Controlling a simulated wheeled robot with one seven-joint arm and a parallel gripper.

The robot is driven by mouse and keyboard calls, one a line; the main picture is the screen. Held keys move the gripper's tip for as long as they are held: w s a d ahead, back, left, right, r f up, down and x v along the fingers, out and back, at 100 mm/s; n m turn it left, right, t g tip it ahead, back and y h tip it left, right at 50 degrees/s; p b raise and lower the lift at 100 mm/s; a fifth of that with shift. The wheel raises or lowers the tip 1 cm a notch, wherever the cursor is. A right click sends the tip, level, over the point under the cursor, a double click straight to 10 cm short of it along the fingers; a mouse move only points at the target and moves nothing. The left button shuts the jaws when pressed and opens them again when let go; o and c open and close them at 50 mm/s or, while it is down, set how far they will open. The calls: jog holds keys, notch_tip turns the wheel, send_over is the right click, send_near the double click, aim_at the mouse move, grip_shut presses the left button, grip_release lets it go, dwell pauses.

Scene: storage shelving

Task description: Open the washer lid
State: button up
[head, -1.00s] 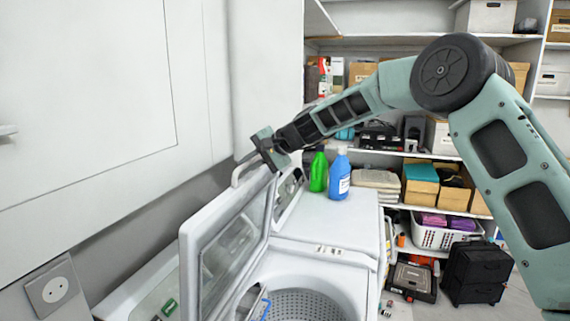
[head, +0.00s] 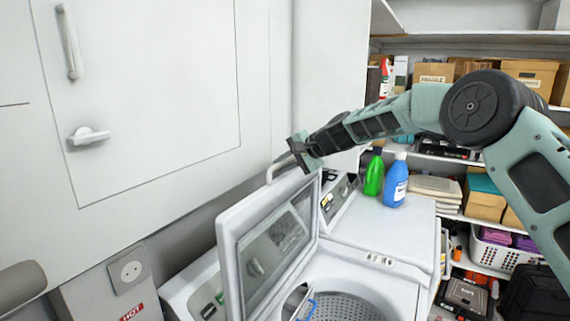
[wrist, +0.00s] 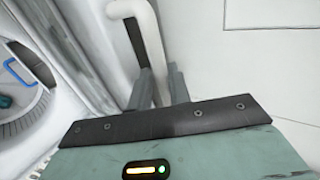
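The washer lid (head: 228,262) stands raised, close to upright, in the head view, with its dark window facing the drum side. The washer (head: 400,285) below it has its tub opening uncovered, and the tub also shows at the left of the wrist view (wrist: 35,95). My gripper (head: 300,150) is at the lid's top edge, at the white handle (head: 272,174). In the wrist view, the handle (wrist: 143,35) passes between the two fingers of my gripper (wrist: 160,82), which look closed on it. The fingertips' exact contact is partly hidden.
A green bottle (head: 374,175) and a blue bottle (head: 396,184) stand on the machine behind. A white cabinet (head: 150,110) rises close behind the lid and gripper. Loaded shelves fill the right.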

jog(key=shift+d, duration=0.1)
jog(key=b+v, duration=0.9)
jog(key=v, duration=0.8)
jog(key=shift+s+d, duration=0.1)
jog(key=shift+s, duration=0.05)
jog(key=s+a+f+n+g+h+b, duration=0.1)
jog(key=s+a+f+n+b, duration=0.1)
jog(key=s+a+f, duration=0.35)
jog(key=s+a+f+n+g+h+b, duration=0.1)
jog(key=s+a+f+n+g+b, duration=0.1)
jog(key=s+f, duration=0.6)
jog(key=s+a+f+n+g+h+b, duration=0.1)
jog(key=s+a+f+n+b, duration=0.1)
jog(key=s+a+f, duration=0.45)
jog(key=s+d+f+n+h+b, duration=0.1)
jog(key=s+d+f+n+h, duration=0.1)
jog(key=s+f, duration=0.3)
jog(key=s+d+f+n+g+h+b, duration=0.1)
jog(key=s+d+f, duration=0.4)
jog(key=s, duration=0.8)
jog(key=s+d+f+n+g+h+b, duration=0.1)
jog(key=s+d+f+n+h+b, duration=0.1)
jog(key=s+f+n, duration=0.3)
jog(key=s+d+f+b, duration=0.1)
jog(key=s+f, duration=0.1)
jog(key=s, duration=0.2)
jog(key=shift+s+n+h, duration=0.2)
jog(key=shift+n+h, duration=0.1)
